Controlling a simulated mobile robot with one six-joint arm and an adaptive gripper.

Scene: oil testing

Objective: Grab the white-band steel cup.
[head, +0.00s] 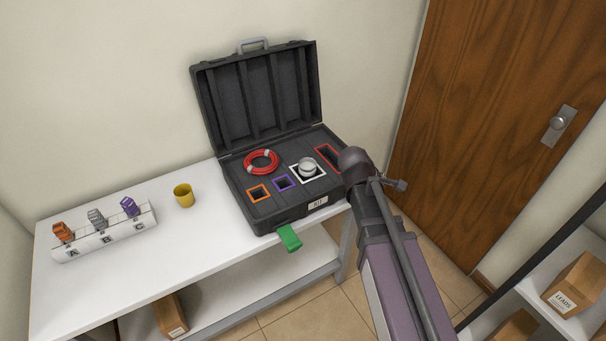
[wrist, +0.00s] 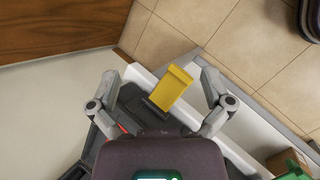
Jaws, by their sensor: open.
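The steel cup (head: 307,165) sits in the white-framed square opening of the black case (head: 281,223), in the head view. Its pale top shows; a white band on its side is not clear at this size. The cup does not show in the wrist view. My gripper (wrist: 160,82) is open in the wrist view, its fingers wide apart with nothing held. A yellow tab (wrist: 172,86) at the case's edge appears between the fingers, apart from both. In the head view my arm reaches the right side of the case, and my fingers cannot be made out clearly.
The case's open lid (head: 258,95) stands behind it. A red coil (head: 261,161) lies inside; a green tab (head: 289,238) hangs at the front. A yellow cup (head: 184,195) and a lettered rack (head: 106,237) stand left on the white table (head: 165,270). A wooden door (head: 490,110) is right.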

